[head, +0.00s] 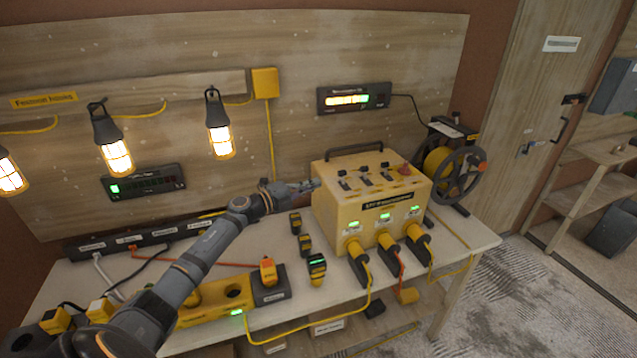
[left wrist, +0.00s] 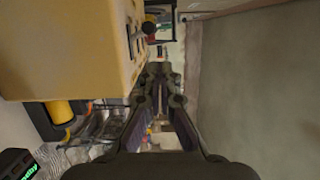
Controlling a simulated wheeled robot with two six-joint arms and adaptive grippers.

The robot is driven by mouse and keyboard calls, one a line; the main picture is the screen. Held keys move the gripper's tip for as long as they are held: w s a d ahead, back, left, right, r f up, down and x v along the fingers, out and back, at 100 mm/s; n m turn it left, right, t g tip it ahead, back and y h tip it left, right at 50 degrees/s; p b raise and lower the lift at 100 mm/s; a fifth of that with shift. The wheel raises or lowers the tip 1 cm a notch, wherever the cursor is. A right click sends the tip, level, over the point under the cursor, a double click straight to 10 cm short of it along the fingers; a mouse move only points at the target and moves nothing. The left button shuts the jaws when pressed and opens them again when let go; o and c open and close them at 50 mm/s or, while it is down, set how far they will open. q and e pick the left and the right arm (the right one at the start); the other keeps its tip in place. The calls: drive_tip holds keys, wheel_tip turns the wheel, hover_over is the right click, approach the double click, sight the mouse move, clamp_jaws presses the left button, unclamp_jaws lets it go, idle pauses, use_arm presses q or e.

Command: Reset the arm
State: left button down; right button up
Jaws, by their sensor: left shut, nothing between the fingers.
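My left arm comes in from the lower left in the head view and reaches over the workbench (head: 330,318). My left gripper (head: 311,184) is at the upper left edge of the yellow power box (head: 335,215), near its switches; I cannot tell whether it touches. In the left wrist view the gripper (left wrist: 160,72) is shut with nothing between its fingers. The yellow box also shows there (left wrist: 65,50), on the left beside the fingers. My right gripper is not in view.
Three lit lamps, one of them here (head: 220,140), hang on the wall. A cable reel (head: 462,175) stands right of the box. Plugs sit in the box's front, and small black-yellow devices (head: 316,268) stand left of it. A power strip (head: 85,246) lies along the back left.

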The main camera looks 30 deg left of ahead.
use_arm(q)
drive_tip(key=s+d+f+n+g+y, duration=0.2)
drive_tip(key=s+d+f+n+y, duration=0.2)
drive_tip(key=s+f+n+y, duration=0.45)
drive_tip(key=s+d+f+n+g+y, duration=0.4)
drive_tip(key=s+n, duration=0.3)
drive_tip(key=n, duration=0.4)
drive_tip(key=s+d+f+n+g+h, duration=0.1)
drive_tip(key=s+d+f+g+h, duration=0.2)
drive_tip(key=s, duration=0.7)
drive_tip(key=s+d+f+n+g+h, duration=0.1)
drive_tip(key=s+d+f+n+g, duration=0.25)
drive_tip(key=s, duration=0.65)
wheel_tip(320, 180, down, 29)
drive_tip(key=s+m+g+b, duration=0.1)
drive_tip(key=s+g+b, duration=0.1)
drive_tip(key=s, duration=0.1)
drive_tip(key=s+a+f+b, duration=0.1)
drive_tip(key=s+a+f, duration=0.1)
drive_tip(key=s+f, duration=1.5)
drive_tip(key=shift+s+g+b, duration=0.35)
drive_tip(key=shift+s, duration=0.1)
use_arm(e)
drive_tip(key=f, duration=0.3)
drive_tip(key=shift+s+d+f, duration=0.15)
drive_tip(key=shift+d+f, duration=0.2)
